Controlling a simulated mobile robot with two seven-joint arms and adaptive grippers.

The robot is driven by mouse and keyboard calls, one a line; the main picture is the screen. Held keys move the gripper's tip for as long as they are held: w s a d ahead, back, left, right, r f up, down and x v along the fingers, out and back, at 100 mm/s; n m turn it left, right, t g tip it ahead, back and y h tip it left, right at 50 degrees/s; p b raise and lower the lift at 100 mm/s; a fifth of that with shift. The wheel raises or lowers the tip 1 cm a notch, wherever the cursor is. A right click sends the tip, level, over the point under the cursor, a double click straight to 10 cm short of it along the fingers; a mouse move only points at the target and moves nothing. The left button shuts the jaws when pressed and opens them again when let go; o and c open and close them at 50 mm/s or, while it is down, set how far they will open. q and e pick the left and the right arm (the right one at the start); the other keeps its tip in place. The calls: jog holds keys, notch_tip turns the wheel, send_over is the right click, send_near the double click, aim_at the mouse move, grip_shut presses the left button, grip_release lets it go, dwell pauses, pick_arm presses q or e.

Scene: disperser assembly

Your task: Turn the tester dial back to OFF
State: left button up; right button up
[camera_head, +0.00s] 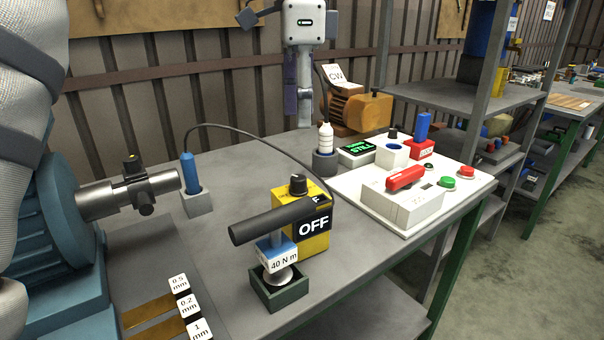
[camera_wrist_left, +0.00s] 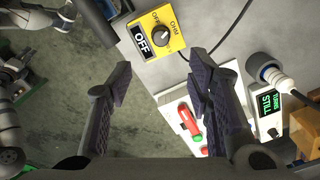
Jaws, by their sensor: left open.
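The tester is a yellow box (camera_head: 318,241) with a black dial (camera_head: 298,184) on top and a front plate reading OFF. A dark bar partly hides it in the head view. In the left wrist view the tester (camera_wrist_left: 176,22) is near the top, its dial (camera_wrist_left: 160,36) between OFF and OHM markings; I cannot tell where the pointer points. My left gripper (camera_head: 302,112) hangs behind the tester in the head view. In the left wrist view the gripper (camera_wrist_left: 160,78) has its fingers wide apart, nothing between them. The dial lies beyond the fingertips, untouched. My right gripper is not seen.
A dark bar (camera_head: 270,220) on a 40 N m stand is in front of the tester. A black cable (camera_head: 240,130) arches behind it to a blue probe (camera_head: 190,172). A white control panel (camera_head: 410,212) stands right.

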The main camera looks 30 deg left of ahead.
aim_at(298, 177)
pick_arm(q)
jog(key=f, duration=1.1)
jog(key=shift+s+a+f+p, duration=0.15)
jog(key=shift+a+f+p, duration=0.1)
jog(key=shift+f+p, duration=0.15)
grip_shut()
